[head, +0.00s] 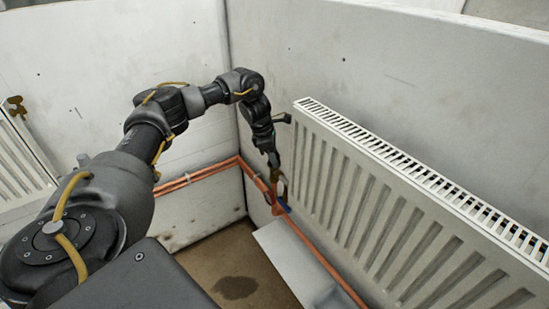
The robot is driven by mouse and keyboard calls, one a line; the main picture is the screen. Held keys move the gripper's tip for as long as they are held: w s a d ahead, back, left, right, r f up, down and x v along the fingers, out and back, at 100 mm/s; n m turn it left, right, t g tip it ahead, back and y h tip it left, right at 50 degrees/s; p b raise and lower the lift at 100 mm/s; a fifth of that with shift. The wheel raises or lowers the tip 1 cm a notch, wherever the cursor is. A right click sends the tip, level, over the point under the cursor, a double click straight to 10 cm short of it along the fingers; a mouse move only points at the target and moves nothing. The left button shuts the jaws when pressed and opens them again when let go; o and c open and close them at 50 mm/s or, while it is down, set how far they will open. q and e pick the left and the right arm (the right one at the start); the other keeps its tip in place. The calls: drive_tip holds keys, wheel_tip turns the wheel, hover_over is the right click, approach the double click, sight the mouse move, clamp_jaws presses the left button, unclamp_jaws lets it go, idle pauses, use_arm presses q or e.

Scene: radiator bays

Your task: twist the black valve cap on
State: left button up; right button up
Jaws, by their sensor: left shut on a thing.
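My right gripper is not in view.
Orange pipes (200,174) run along the foot of the walls and under the radiator. A pale panel (285,262) lies below it. Another radiator (20,165) with a brass-coloured valve (16,106) stands at the far left. Brown floor with a dark stain (235,287) is open.

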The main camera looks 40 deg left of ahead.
use_arm(q)
drive_tip(key=o, duration=1.9)
drive_tip(key=shift+a, duration=0.1)
drive_tip(key=shift+w+r, duration=0.1)
drive_tip(key=shift+r, duration=0.05)
drive_tip(key=shift+r+p, duration=3.35)
drive_tip(key=shift+r, duration=0.55)
